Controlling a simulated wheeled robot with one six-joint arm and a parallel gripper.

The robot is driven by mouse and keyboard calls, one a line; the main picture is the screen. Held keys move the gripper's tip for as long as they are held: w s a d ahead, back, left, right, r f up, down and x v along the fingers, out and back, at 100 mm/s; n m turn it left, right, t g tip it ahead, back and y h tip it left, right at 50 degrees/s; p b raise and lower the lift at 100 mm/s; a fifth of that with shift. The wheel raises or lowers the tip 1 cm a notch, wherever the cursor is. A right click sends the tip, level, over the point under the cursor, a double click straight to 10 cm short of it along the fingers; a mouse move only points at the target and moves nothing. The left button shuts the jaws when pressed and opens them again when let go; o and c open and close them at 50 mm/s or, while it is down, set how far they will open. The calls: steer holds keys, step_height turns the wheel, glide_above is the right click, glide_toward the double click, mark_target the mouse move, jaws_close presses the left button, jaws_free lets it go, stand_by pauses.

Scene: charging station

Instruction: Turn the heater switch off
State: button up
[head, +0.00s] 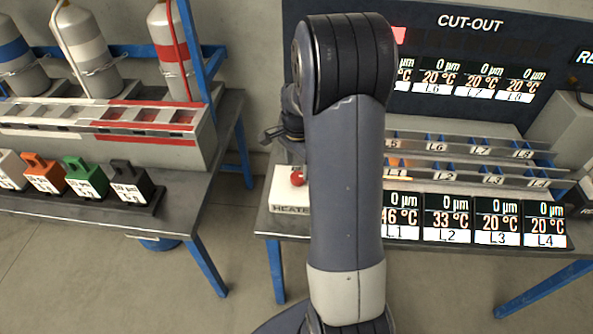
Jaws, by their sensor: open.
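The heater switch (297,178) is a red knob on a white box (284,196) at the left front of the right-hand bench. The box's label reads "HEATE", and its right side is hidden behind my arm. My gripper (272,136) is mostly hidden behind my arm; a dark part of it pokes out on the left, above and slightly left of the red knob in the picture. It is open, with nothing seen in it. I cannot tell how far it is from the knob in depth.
Display panels L1 to L4 (470,221) line the bench front, with slotted racks (470,165) behind. A "CUT-OUT" board (470,25) stands at the back. The left bench holds gas cylinders (85,45) and coloured blocks (86,178). A floor gap (237,240) lies between the benches.

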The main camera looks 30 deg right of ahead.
mark_target(298, 176)
steer(key=shift+f, duration=1.9)
steer(key=shift+c, duration=0.5)
steer(key=c, duration=0.9)
